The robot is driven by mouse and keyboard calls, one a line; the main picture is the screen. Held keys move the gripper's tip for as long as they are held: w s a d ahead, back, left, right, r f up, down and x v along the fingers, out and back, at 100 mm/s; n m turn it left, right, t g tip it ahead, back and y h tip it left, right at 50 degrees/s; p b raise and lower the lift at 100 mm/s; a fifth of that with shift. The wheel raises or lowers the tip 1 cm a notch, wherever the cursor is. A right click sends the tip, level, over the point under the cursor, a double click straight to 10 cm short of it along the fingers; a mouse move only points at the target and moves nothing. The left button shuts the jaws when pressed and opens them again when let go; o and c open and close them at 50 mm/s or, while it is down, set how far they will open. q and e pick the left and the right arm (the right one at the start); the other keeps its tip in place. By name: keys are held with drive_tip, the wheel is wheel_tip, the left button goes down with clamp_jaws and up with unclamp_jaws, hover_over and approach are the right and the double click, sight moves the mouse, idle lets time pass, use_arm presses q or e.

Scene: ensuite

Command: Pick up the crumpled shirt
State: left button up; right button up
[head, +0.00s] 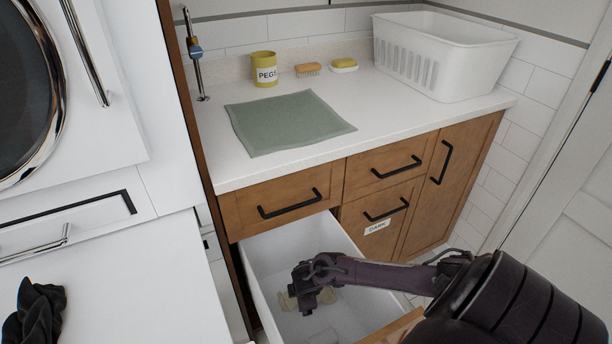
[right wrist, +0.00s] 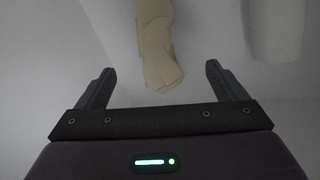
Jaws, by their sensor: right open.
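A beige crumpled cloth (head: 327,295) lies in the open white-lined drawer (head: 262,262). It is partly hidden by my right gripper (head: 306,302), which reaches down into the drawer. In the right wrist view the cloth (right wrist: 157,50) hangs into the gap between the open fingers from the top, and nothing is gripped. Another crumpled cloth, black (head: 36,312), lies on the white surface at the lower left. I cannot tell for certain from the pictures which cloth is the shirt. My left gripper is not in view.
The counter above holds a green folded towel (head: 288,122), a yellow pegs cup (head: 264,70), a brush (head: 308,69), a sponge dish (head: 344,65) and a white basket (head: 440,60). The drawer walls surround my right gripper. A pale form (right wrist: 278,30) shows beside the cloth.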

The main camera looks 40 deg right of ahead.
drive_tip(key=x, duration=0.2)
drive_tip(key=b+x, duration=0.1)
drive_tip(key=x, duration=0.1)
drive_tip(key=b+x, duration=0.1)
drive_tip(key=x, duration=0.2)
drive_tip(key=shift+a, duration=0.3)
drive_tip(key=shift+w+d+f+b, duration=0.1)
drive_tip(key=shift+w+f+b, duration=0.05)
drive_tip(key=shift+f+b, duration=0.2)
drive_tip(key=shift+r, duration=0.1)
drive_tip(key=c, duration=1.2)
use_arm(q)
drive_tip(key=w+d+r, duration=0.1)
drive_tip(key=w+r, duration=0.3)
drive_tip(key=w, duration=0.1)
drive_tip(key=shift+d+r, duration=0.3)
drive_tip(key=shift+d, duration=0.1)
use_arm(e)
drive_tip(key=shift+c, duration=0.2)
